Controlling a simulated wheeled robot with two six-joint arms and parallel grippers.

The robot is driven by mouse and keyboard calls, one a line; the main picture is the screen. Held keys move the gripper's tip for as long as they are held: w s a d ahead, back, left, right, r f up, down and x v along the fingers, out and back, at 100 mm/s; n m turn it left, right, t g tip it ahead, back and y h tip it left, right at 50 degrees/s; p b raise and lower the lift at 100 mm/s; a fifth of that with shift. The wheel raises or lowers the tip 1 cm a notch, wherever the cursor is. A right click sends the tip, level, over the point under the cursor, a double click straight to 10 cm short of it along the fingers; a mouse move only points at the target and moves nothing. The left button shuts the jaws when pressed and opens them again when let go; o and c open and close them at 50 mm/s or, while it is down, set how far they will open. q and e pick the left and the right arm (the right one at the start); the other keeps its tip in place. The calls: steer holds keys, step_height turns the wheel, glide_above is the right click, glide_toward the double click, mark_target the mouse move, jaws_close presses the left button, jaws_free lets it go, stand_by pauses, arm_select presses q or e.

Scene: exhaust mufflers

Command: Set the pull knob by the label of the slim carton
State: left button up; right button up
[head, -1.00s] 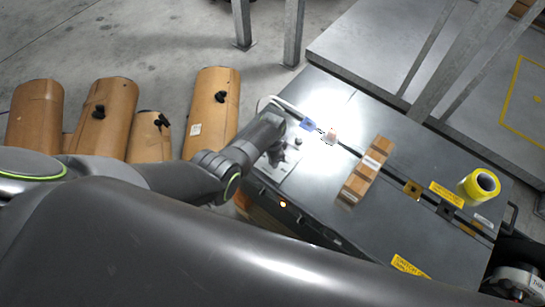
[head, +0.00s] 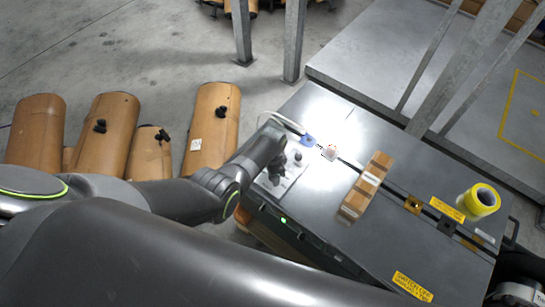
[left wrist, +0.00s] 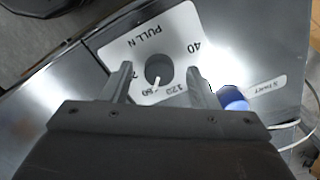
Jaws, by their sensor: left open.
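The pull knob (left wrist: 158,67) is a dark round knob with a white pointer on a pale dial plate (left wrist: 180,36) marked PULL N, upside down in the left wrist view. The pointer aims down the picture, near a partly hidden figure beside 120. My left gripper (left wrist: 159,88) is open, its fingers on either side of the knob; contact cannot be told. In the head view it is over the dial plate (head: 291,181). The slim carton (head: 354,204) lies on the grey bench top with white labels (head: 371,179), too small to read.
A blue part (head: 308,140) and a small pale item (head: 330,152) lie behind the dial. Yellow tape (head: 480,200) stands at the bench's right. A green light (head: 283,220) glows on the bench front. Brown mufflers (head: 212,125) stand on the floor at left.

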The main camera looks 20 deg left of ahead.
arm_select(q)
step_height(320, 180, up, 8)
steer(key=shift+f+p, duration=0.1)
steer(key=shift+p, duration=1.1)
step_height(320, 180, up, 9)
steer(key=shift+f, duration=0.1)
